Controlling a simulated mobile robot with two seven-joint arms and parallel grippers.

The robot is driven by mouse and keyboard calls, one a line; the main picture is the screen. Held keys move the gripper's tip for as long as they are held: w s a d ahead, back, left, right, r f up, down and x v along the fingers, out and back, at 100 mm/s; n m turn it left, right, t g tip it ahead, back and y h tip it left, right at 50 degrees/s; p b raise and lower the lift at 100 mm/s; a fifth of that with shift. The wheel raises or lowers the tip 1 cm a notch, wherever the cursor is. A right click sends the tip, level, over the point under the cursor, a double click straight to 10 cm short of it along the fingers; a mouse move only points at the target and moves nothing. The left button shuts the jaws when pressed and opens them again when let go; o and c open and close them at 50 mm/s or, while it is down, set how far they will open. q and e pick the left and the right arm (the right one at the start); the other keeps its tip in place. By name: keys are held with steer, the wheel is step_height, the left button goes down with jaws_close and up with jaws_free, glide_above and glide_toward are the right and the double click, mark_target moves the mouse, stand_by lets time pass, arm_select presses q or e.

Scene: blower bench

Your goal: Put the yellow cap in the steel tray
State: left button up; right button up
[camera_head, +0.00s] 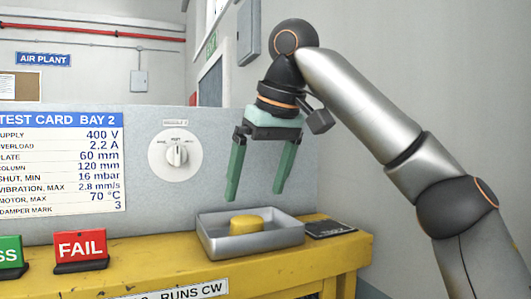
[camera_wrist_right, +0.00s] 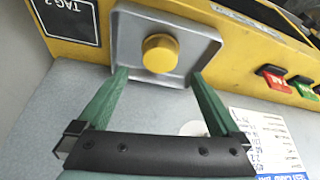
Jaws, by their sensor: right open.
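The yellow cap (camera_head: 246,224) lies inside the steel tray (camera_head: 215,250), on its floor. In the right wrist view the yellow cap (camera_wrist_right: 160,53) shows round, within the rim of the steel tray (camera_wrist_right: 205,42). My right gripper (camera_head: 256,197) has green fingers spread wide apart. It is open and empty, pointing down above the tray, clear of the cap. In the right wrist view the fingertips of my right gripper (camera_wrist_right: 158,76) appear either side of the cap. My left gripper is not in view.
The tray stands on a yellow bench (camera_head: 180,259). A dark tag plate (camera_head: 330,229) lies right of the tray. A red FAIL block (camera_head: 80,250) and a green block (camera_head: 10,256) stand at the left. A grey panel with a dial (camera_head: 176,154) rises behind.

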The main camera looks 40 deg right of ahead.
steer(key=shift+v, duration=2.75)
